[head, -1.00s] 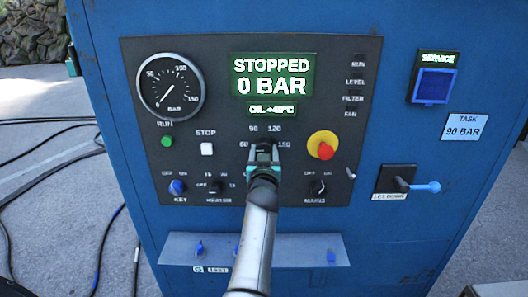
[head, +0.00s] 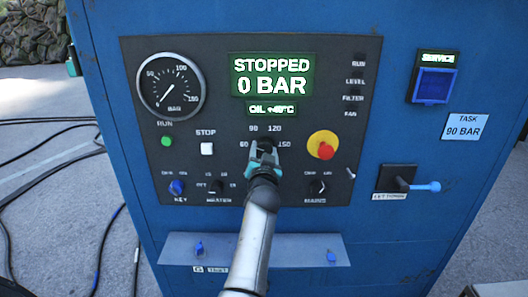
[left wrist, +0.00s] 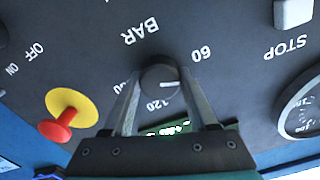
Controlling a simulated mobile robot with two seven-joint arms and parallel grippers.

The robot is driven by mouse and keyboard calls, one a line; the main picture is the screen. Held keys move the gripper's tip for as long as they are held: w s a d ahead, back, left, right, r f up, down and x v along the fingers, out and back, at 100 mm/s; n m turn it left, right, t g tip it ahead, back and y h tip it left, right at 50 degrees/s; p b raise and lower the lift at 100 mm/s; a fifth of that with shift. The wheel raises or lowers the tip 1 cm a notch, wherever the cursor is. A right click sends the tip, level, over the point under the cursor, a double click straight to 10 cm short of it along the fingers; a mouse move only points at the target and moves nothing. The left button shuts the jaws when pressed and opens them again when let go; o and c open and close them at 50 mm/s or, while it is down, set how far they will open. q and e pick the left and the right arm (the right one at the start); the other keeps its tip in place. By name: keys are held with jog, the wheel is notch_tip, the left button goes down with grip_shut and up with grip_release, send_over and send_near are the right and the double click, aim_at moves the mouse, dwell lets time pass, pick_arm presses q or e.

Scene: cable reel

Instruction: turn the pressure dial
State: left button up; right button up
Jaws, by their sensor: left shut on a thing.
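The pressure dial is a small dark round knob (left wrist: 160,80) on the black panel (head: 225,120), with labels 60, 90, 120 and 150 around it. My left gripper (head: 264,150) is at the dial in the head view and covers most of it. In the left wrist view its two fingers (left wrist: 163,90) are on either side of the knob, shut on it. A white mark on the knob points right in that view, toward the right finger, below the 60. The 90 is hidden there. The display (head: 271,79) reads STOPPED, 0 BAR. My right gripper is not in view.
A red and yellow stop button (head: 323,145) sits right of the dial. A white STOP button (head: 207,149) and a round gauge (head: 171,86) are to the left. A note (head: 464,127) reads TASK 90 BAR. A ledge (head: 255,250) juts out below the panel.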

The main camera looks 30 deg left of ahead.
pick_arm(q)
jog(key=m, duration=0.3)
jog(key=shift+m, duration=2.3)
jog(key=shift+p, duration=0.3)
jog(key=o, duration=1.4)
jog(key=shift+s, duration=0.1)
